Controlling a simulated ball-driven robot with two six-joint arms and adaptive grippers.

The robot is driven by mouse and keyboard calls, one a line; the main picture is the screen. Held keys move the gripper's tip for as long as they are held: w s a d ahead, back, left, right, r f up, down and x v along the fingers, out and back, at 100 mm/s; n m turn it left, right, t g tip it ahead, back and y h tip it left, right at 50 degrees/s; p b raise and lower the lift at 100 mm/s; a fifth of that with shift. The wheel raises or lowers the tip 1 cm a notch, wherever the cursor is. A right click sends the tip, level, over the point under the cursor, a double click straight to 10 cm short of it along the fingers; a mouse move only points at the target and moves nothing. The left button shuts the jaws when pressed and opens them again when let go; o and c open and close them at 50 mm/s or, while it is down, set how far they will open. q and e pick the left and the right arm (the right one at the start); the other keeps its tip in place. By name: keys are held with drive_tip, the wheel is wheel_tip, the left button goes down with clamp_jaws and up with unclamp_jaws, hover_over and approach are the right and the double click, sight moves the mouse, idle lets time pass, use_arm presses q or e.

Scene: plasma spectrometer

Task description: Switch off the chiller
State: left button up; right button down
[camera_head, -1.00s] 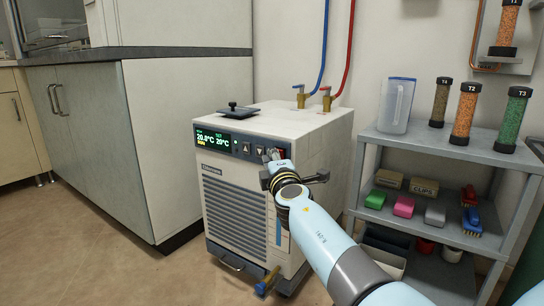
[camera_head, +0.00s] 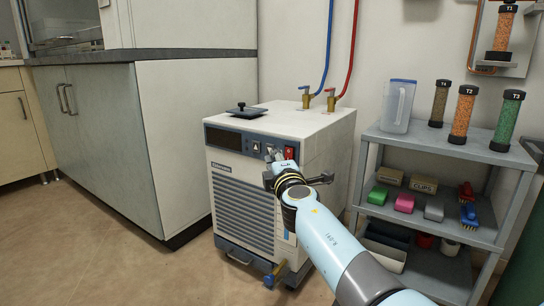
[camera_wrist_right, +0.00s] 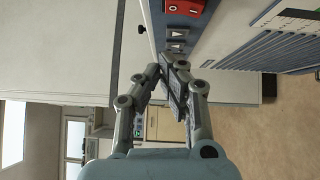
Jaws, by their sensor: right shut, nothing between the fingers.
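The chiller (camera_head: 242,210) is a white floor unit with a slatted front grille. Its display (camera_head: 224,138) is dark. A red switch (camera_head: 289,152) is at the right end of the front panel, and the red switch also shows at the top of the wrist view (camera_wrist_right: 186,8), with arrow buttons (camera_wrist_right: 177,38) beside it. My right gripper (camera_head: 276,157) is shut and empty at the front panel, just left of and below the switch; in the wrist view its fingertips (camera_wrist_right: 167,62) are together. I cannot tell whether they touch the panel. My left gripper is not in view.
A black lid with a knob (camera_head: 244,111) sits on the chiller's top. Blue and red hoses (camera_head: 329,50) rise from brass valves behind. A grey shelf (camera_head: 440,145) with a jug, tubes and brushes stands to the right; a cabinet (camera_head: 190,140) to the left. The floor in front is open.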

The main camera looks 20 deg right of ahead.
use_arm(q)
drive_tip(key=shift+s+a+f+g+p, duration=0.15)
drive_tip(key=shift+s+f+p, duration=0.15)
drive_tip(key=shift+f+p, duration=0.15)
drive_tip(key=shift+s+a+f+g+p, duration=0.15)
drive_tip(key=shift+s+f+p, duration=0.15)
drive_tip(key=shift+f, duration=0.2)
use_arm(e)
drive_tip(key=s, duration=0.8)
drive_tip(key=shift+s+a+r, duration=0.15)
drive_tip(key=shift+a+r, duration=0.15)
drive_tip(key=shift+a, duration=0.1)
